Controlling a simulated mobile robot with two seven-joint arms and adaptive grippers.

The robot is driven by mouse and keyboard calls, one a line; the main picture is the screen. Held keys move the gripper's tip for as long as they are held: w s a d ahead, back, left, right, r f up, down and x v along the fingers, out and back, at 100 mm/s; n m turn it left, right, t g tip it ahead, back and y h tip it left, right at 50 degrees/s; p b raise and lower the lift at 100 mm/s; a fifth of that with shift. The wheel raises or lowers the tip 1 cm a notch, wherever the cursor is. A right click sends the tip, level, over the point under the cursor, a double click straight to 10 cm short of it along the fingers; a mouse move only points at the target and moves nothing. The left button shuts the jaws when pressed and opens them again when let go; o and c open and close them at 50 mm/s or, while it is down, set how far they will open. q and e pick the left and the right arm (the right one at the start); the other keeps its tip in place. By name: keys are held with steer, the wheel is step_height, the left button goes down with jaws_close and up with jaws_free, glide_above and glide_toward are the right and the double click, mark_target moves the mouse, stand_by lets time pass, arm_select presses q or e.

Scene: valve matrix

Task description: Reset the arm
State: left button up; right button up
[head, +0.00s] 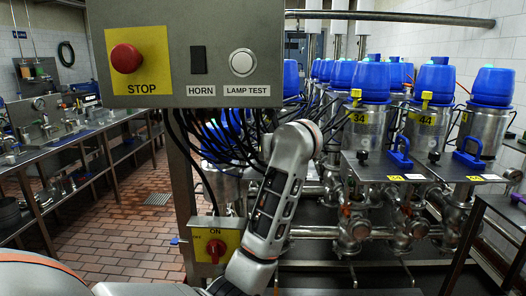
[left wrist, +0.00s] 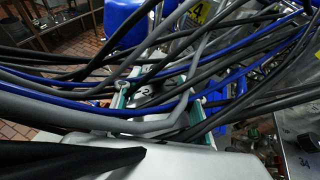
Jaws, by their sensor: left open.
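My left arm (head: 275,195) rises from the bottom of the head view and bends at the top in front of a bundle of cables. Its gripper is hidden in that view. In the left wrist view my left gripper (left wrist: 158,92) is open, with its two teal-edged fingers apart. Black, grey and blue cables (left wrist: 70,92) run across and in front of the fingers, close to the camera. Nothing is clearly held between them. I cannot tell whether the cables touch the fingers. My right gripper does not show.
A grey control box (head: 200,55) with a red stop button (head: 126,58) hangs in front. A yellow and red switch (head: 215,249) sits below it. Blue-capped steel valves (head: 435,105) stand at right. A steel bench (head: 60,150) lines the left. Brick floor (head: 120,230) is open between.

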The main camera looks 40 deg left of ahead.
arm_select(q)
steer(key=shift+v, duration=0.85)
